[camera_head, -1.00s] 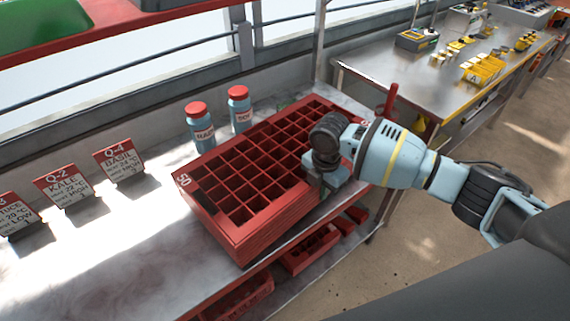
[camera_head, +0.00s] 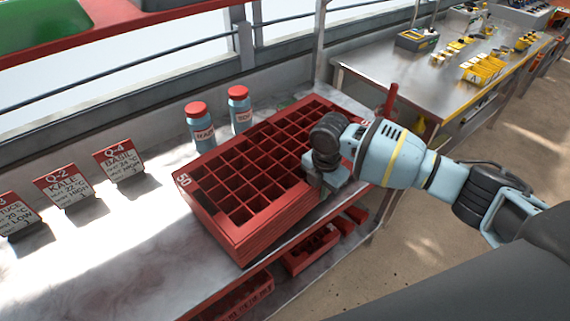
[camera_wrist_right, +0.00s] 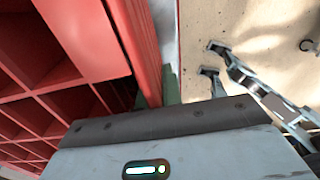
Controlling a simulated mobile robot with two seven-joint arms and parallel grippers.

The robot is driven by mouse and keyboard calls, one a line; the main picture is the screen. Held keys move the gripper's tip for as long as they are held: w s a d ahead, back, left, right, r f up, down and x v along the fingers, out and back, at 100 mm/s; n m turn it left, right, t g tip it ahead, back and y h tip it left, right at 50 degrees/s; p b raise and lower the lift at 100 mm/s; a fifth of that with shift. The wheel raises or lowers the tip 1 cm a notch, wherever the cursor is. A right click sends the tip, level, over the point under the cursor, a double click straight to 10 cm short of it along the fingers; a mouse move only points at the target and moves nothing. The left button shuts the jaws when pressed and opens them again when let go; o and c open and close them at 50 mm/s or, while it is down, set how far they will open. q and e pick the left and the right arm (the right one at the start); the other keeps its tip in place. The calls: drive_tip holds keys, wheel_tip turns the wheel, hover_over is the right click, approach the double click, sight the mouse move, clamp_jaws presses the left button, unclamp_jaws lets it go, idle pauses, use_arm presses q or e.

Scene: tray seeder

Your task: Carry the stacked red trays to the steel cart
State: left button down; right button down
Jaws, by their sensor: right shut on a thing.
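The stacked red trays (camera_head: 238,243), with square cells on top and a "50" mark at the left corner, rest on the grey bench. My right gripper (camera_head: 325,181) is at the right-hand long side of the stack, shut on its edge. In the right wrist view the red tray wall (camera_wrist_right: 132,45) runs down to the gripper body; the fingertips are mostly hidden. The steel table at the upper right (camera_head: 400,82), seemingly the steel cart, carries small yellow items. My left gripper is not in view.
Two blue bottles with red caps (camera_head: 200,128) (camera_head: 239,108) stand behind the trays. Label cards (camera_head: 68,187) stand along the bench (camera_head: 100,262) at left. More red trays (camera_head: 310,250) lie on a shelf below. A gap with bare floor (camera_head: 420,235) lies right of the bench.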

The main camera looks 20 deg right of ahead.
drive_tip(key=shift+w+r, duration=0.15)
